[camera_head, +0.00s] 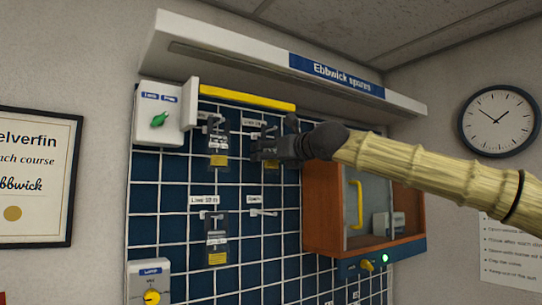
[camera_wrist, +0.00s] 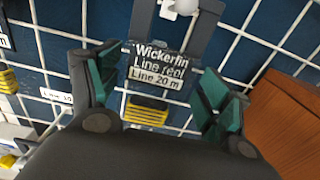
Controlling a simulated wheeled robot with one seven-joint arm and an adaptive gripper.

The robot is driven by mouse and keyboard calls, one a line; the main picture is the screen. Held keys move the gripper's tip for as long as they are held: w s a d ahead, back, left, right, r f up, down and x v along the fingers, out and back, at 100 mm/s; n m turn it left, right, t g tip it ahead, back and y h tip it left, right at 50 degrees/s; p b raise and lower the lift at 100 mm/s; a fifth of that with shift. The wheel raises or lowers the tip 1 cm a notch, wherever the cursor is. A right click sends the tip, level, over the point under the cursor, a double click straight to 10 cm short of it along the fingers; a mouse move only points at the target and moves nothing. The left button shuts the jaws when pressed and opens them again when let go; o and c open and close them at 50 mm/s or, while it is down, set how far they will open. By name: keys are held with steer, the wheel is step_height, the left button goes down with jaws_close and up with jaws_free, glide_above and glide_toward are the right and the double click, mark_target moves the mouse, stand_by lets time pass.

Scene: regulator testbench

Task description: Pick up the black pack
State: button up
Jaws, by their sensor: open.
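In the head view my gripper (camera_head: 268,144) is at the panel's upper right and covers most of this pack. The gripper is open. Similar black packs hang at its left (camera_head: 218,148) and lower down (camera_head: 216,242).
A wooden cabinet (camera_head: 325,205) with a glass door and yellow handle stands close right of the gripper. A white switch box (camera_head: 160,118) with a green knob is at the upper left. A shelf (camera_head: 270,65) overhangs the panel. An empty hook (camera_head: 262,212) is below the gripper.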

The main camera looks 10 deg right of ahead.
steer(key=shift+s+r, duration=0.2)
steer(key=shift+s, duration=0.25)
steer(key=shift+c, duration=0.4)
steer(key=shift+s+r, duration=0.1)
steer(key=shift+s, duration=0.1)
steer(key=c, duration=0.3)
steer(key=shift+w+a+f, duration=0.25)
steer(key=shift+w, duration=0.25)
steer(key=c, duration=0.8)
steer(key=shift+s, duration=0.1)
steer(key=shift+s+d, duration=0.1)
steer(key=shift+d, duration=0.05)
steer(key=shift+r, duration=0.2)
steer(key=shift+w+r+b, duration=0.2)
steer(key=shift+r+b, duration=0.2)
steer(key=shift+b, duration=0.15)
steer(key=b+v, duration=0.7)
steer(key=v, duration=1.1)
steer(key=shift+s+r, duration=0.15)
steer(key=shift+r, duration=0.05)
